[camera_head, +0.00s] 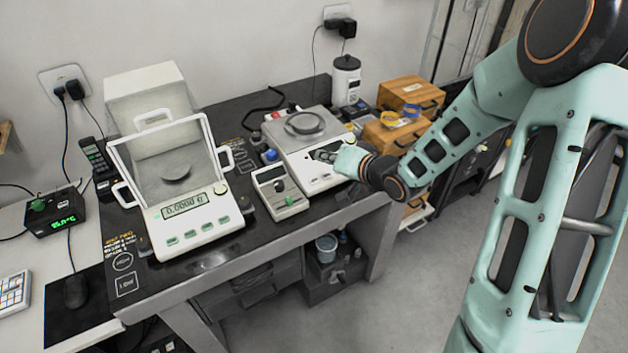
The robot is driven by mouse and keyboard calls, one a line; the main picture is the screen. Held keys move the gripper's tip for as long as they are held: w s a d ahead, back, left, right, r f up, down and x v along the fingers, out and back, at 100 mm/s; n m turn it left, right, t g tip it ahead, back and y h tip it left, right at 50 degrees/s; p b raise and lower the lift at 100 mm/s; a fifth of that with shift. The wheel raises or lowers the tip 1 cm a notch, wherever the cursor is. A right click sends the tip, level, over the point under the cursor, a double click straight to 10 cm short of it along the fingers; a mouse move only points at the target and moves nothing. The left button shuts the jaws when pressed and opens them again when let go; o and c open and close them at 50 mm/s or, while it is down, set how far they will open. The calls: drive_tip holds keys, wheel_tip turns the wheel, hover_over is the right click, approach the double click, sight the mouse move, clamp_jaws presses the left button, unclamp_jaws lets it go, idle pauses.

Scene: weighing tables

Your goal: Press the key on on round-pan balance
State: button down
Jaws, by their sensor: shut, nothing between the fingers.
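A white balance (283,156) with a flat plate and a round grey pan (304,124) stands on the right part of the dark table. My gripper (319,156) is shut and empty. It reaches in from the right, with its fingertips over this balance's front panel. Whether the tips touch a key cannot be told. The gripper hides part of the panel, and the key labels are too small to read. A second, larger white balance (196,240) on the left has an open glass shield around a small round pan (175,172). Its display (185,204) shows 0.0000 g.
A small grey handheld-like device (279,191) sits between the balances, beside a blue knob (270,155). A white canister (346,80) and wooden drawer boxes (410,92) stand behind my gripper. A black cordless phone (95,155) is at the far left. The table's front edge is near both balances.

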sight(314, 181)
drive_tip(key=f+b, duration=0.2)
drive_tip(key=w+a+f+b, duration=0.1)
drive_tip(key=f+b, duration=0.4)
drive_tip(key=shift+w+a+f, duration=0.15)
drive_tip(key=shift+w+f, duration=0.2)
drive_tip(key=shift+w, duration=0.05)
drive_tip(key=shift+w+a+f+b, duration=0.1)
drive_tip(key=shift+w+f+b, duration=0.1)
drive_tip(key=shift+f+b, duration=0.25)
idle(0.8)
drive_tip(key=shift+w+f, duration=0.1)
drive_tip(key=shift+f, duration=0.2)
drive_tip(key=shift+a+f+b, duration=0.1)
drive_tip(key=shift+f+b, duration=0.25)
drive_tip(key=shift+b, duration=0.1)
idle(0.5)
idle(0.3)
drive_tip(key=shift+r+p, duration=0.75)
drive_tip(key=shift+p, duration=0.05)
